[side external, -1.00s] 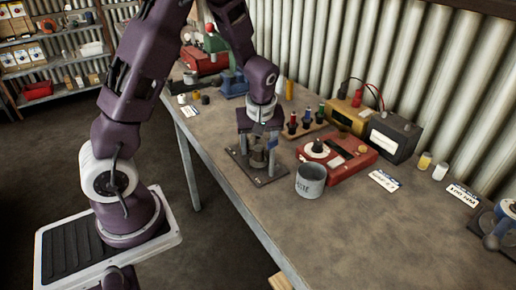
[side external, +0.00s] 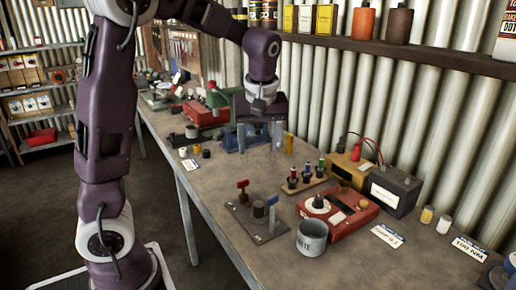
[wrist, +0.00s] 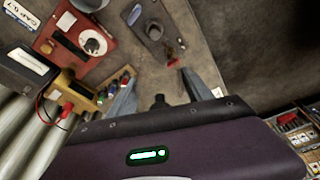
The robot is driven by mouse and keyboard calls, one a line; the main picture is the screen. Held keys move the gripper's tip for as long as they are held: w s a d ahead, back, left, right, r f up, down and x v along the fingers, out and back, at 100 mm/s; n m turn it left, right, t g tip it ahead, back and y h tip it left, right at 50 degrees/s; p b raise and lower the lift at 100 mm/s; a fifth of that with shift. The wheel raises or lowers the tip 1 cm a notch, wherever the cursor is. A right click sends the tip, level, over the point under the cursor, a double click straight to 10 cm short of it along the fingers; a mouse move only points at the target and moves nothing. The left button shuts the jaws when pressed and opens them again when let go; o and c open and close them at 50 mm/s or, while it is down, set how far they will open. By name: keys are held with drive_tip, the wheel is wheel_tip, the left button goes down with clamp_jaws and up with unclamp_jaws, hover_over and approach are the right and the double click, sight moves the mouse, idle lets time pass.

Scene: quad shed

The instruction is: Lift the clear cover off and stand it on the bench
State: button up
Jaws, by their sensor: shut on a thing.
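My gripper (side external: 260,136) hangs in the air above the bench (side external: 215,200), with its two grey fingers apart around the clear cover (side external: 260,144). The cover is see-through and its outline is barely visible. In the wrist view, my gripper's fingers (wrist: 160,92) flank a small dark knob, which I cannot firmly place as part of the cover. Below and nearer the camera, a dark base plate (side external: 270,237) lies uncovered on the bench.
A grey mug (side external: 311,239) stands right of the plate, beside a red instrument (side external: 350,218). Behind are a rack of coloured-handled tools (side external: 305,181), a yellow box (side external: 349,171) and a dark box (side external: 396,192). Bare bench lies left of the plate and at the front right.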

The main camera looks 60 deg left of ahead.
wheel_tip(320, 180, up, 5)
drive_tip(key=shift+r, duration=0.15)
drive_tip(key=s+d+n+g, duration=0.1)
drive_tip(key=s+d+n, duration=0.1)
drive_tip(key=d, duration=0.6)
drive_tip(key=s+d+n, duration=0.3)
drive_tip(key=d, duration=0.4)
drive_tip(key=shift+w+f, duration=0.2)
drive_tip(key=shift+f, duration=5.7)
drive_tip(key=shift+w+f, duration=0.15)
drive_tip(key=shift+f, duration=5.75)
drive_tip(key=shift+f, duration=0.25)
drive_tip(key=o, duration=1.8)
wheel_tip(320, 180, up, 6)
